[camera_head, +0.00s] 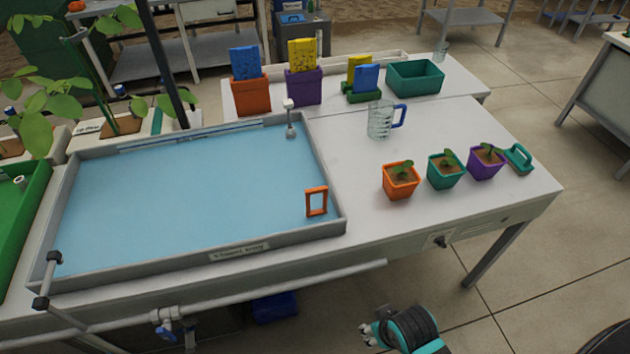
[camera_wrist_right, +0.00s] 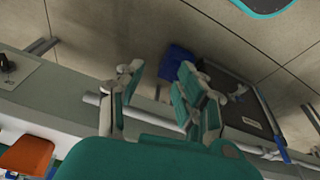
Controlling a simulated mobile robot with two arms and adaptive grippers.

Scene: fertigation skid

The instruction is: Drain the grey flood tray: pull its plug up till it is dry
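The grey flood tray (camera_head: 336,232) lies on the left of the white bench and holds pale blue water. An orange rectangular loop (camera_head: 316,201), which looks like the plug's handle, stands upright out of the water in the tray's near right corner. The plug's lower part cannot be made out. My right gripper (camera_head: 370,329) is low in front of the bench, below and apart from the tray. In the right wrist view its teal fingers (camera_wrist_right: 157,90) are spread with nothing between them. My left gripper is not in view.
Orange, teal and purple seedling pots (camera_head: 401,181) stand right of the tray, with a clear jug (camera_head: 381,121) behind. A pipe (camera_head: 270,288) with a blue-handled valve (camera_head: 165,330) runs along the bench front. Bare bench (camera_head: 345,165) lies between tray and pots.

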